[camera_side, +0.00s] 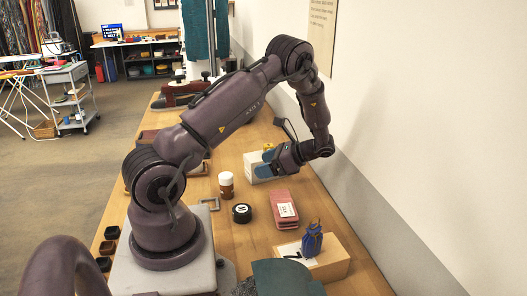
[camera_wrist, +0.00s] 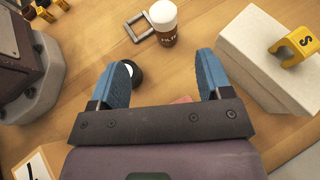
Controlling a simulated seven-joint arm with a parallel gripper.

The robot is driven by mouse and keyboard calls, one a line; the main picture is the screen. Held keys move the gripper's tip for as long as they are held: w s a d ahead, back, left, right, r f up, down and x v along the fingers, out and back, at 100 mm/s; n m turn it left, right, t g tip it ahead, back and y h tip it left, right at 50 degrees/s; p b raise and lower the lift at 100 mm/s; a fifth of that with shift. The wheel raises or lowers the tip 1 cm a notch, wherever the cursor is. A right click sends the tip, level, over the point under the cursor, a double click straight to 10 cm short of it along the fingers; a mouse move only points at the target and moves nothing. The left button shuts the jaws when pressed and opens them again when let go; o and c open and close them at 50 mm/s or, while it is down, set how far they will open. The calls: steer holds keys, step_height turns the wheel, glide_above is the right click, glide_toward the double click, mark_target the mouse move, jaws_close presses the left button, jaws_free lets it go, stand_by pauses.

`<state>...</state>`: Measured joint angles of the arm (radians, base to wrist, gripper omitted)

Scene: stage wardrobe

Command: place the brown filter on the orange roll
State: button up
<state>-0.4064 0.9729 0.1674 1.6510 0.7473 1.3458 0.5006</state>
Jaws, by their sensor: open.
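A brown cylinder with a white top (camera_side: 226,186), which I take for the brown filter, stands upright on the wooden table. It also shows at the top of the wrist view (camera_wrist: 165,32), with small print on its side. My gripper (camera_side: 266,165) is open and empty, its blue fingers above the table to the right of the cylinder, by a white box. In the wrist view my gripper (camera_wrist: 164,68) has its two blue fingers wide apart, with the cylinder beyond them. I cannot make out an orange roll in either view.
A white box (camera_side: 252,168) bears a yellow piece (camera_wrist: 296,46) marked S. A black round piece (camera_side: 242,213), a pink block (camera_side: 282,203), a grey square frame (camera_side: 209,203) and a cardboard box (camera_side: 330,262) with a blue item (camera_side: 312,240) are nearby. A wall borders the right.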

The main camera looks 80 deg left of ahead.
steer(key=w+d+r+n+t+h, duration=0.25)
steer(key=d+r+t, duration=0.55)
steer(key=d+r, duration=0.6)
steer(key=s+d+r+n+t+h, duration=0.1)
steer(key=s+d+r+t, duration=0.2)
steer(key=d, duration=0.4)
steer(key=s+d+r+n+t+h, duration=0.1)
steer(key=s+d+r+t+h, duration=0.1)
steer(key=d+r+t, duration=0.3)
steer(key=shift+s+d+r, duration=0.7)
steer(key=shift+d, duration=0.5)
steer(key=shift+o, duration=0.3)
steer(key=shift+s+d+n+t, duration=0.25)
steer(key=shift+d+n+t, duration=0.1)
steer(key=shift+t, duration=0.05)
steer(key=shift+r, duration=0.1)
